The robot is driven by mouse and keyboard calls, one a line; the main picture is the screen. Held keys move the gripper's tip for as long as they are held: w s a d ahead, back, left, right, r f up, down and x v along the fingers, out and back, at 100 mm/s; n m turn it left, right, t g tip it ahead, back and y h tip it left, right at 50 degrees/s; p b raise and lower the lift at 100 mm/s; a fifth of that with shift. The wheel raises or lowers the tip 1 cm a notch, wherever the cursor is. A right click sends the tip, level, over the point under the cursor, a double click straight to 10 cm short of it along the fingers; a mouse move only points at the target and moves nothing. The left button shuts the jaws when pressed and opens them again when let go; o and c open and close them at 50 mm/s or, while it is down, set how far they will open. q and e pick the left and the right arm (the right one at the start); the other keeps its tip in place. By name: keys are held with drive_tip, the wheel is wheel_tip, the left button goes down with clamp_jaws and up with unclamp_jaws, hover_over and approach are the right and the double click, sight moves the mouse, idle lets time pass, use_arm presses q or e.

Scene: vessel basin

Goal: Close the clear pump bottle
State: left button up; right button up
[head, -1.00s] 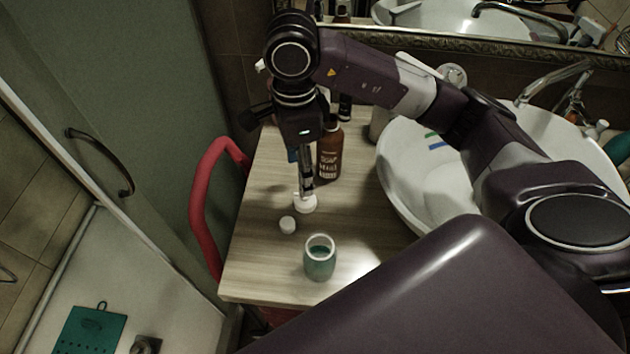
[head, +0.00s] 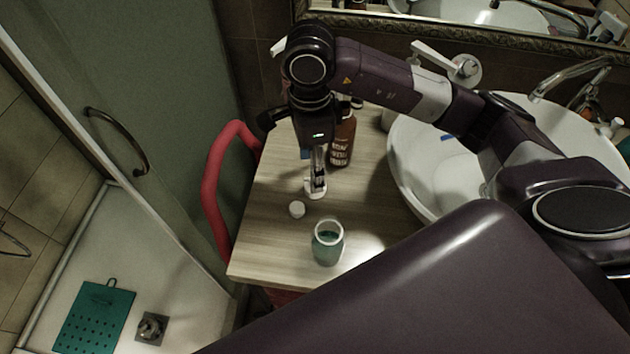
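A clear, open-topped bottle (head: 328,246) with teal liquid stands upright near the front of the wooden counter. A white piece (head: 316,191), perhaps the pump top, is farther back on the counter, directly under my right gripper (head: 316,180). The gripper points down, its fingertips at or around this piece. The fingers are seen edge-on, so I cannot tell whether they grip it. My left gripper is not in view.
A brown soap bottle (head: 342,140) stands just behind and right of the gripper. A white basin (head: 420,185) is to the right on the counter (head: 270,255). A red rail (head: 212,195) runs along the left edge. The counter's front left is clear.

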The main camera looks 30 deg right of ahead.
drive_tip(key=f, duration=0.2)
drive_tip(key=s+f+p, duration=0.1)
drive_tip(key=shift+d+f, duration=0.15)
drive_tip(key=shift+d, duration=0.1)
drive_tip(key=shift+w+f, duration=0.1)
drive_tip(key=shift+f, duration=0.55)
drive_tip(key=c, duration=0.7)
